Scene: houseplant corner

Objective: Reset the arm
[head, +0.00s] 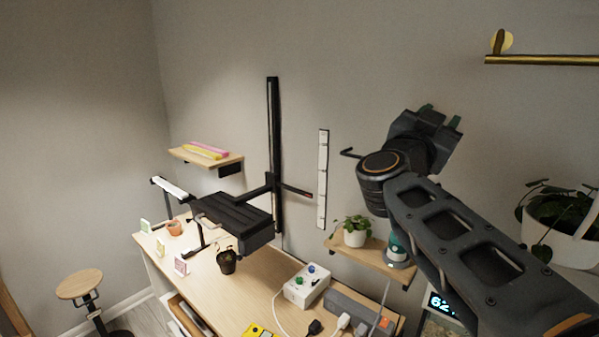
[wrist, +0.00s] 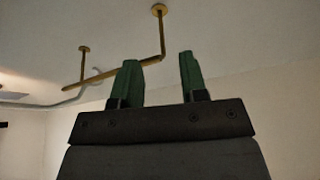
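My gripper (head: 441,116) is raised high in front of the back wall in the head view, at the end of my dark arm. Its green fingertips point up and away. In the wrist view my gripper (wrist: 159,78) shows two green fingers standing well apart with nothing between them. It is open and empty. Behind the fingers are the ceiling and a brass rail (wrist: 105,75) hung from it; the gripper does not visibly touch the rail.
A wooden desk (head: 255,285) below holds a white control box (head: 306,287), a dark pot (head: 227,262) and a power strip (head: 362,310). A small shelf (head: 345,245) with a potted plant (head: 355,232) sits below the arm. A brass rail (head: 545,60) is at upper right. A stool (head: 79,284) stands left.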

